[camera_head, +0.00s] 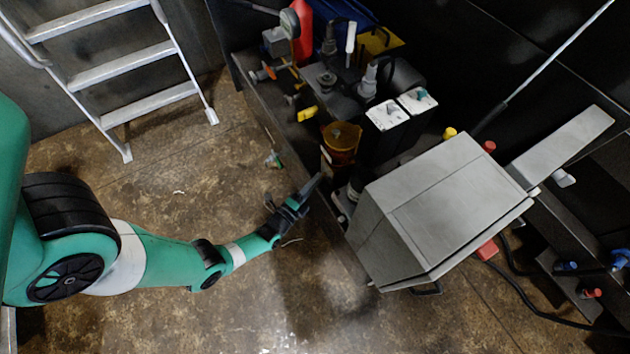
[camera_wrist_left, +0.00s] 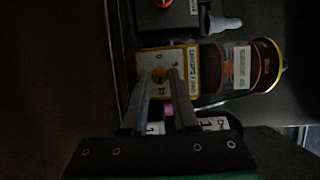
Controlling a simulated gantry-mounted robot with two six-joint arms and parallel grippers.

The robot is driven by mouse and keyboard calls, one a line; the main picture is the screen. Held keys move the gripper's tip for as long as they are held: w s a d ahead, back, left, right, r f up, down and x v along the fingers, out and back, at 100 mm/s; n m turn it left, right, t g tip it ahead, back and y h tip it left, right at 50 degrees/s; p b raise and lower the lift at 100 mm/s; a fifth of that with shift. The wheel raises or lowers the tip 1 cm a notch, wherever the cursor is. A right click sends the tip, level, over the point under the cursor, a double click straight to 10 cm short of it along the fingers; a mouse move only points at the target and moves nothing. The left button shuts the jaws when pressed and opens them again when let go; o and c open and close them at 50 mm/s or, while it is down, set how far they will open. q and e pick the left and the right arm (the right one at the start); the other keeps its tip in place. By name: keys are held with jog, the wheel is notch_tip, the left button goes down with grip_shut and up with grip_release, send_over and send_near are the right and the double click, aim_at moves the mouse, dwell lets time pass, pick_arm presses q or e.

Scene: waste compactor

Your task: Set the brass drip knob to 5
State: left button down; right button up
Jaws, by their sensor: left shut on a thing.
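The brass drip knob (camera_wrist_left: 159,74) sits on a pale dial plate (camera_wrist_left: 183,86) with a yellow border and dark markings in the left wrist view. My left gripper (camera_wrist_left: 161,80) is shut on the knob, its two grey fingers coming up from below. The fingers cover part of the dial, and I cannot read where the knob points. In the head view my left gripper (camera_head: 315,184) reaches the front of the bench, and the knob is hidden there. My right gripper is not in view.
An amber reservoir (camera_head: 341,138) stands just behind the left gripper; it also shows in the left wrist view (camera_wrist_left: 244,66). A large grey metal box (camera_head: 437,193) is to the right. A stepladder (camera_head: 120,70) stands back left. The floor at front is clear.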

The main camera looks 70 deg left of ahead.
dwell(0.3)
pick_arm(q)
jog(key=shift+s+a+r+n+g+h+p, duration=0.1)
jog(key=shift+a+n+g+h+p, duration=0.15)
jog(key=shift+n+h+p, duration=1.95)
jog(key=shift+w+a+r+n+g+h+p, duration=0.15)
jog(key=shift+n+h, duration=0.85)
jog(key=shift+n, duration=2.65)
jog(key=shift+s+a+r+n+g+h+p, duration=0.25)
jog(key=shift+n+h+p, duration=1.1)
jog(key=shift+n, duration=1.6)
jog(key=shift+w+f+h+b, duration=0.1)
jog(key=shift+h+b, duration=0.2)
jog(key=shift+h, duration=0.15)
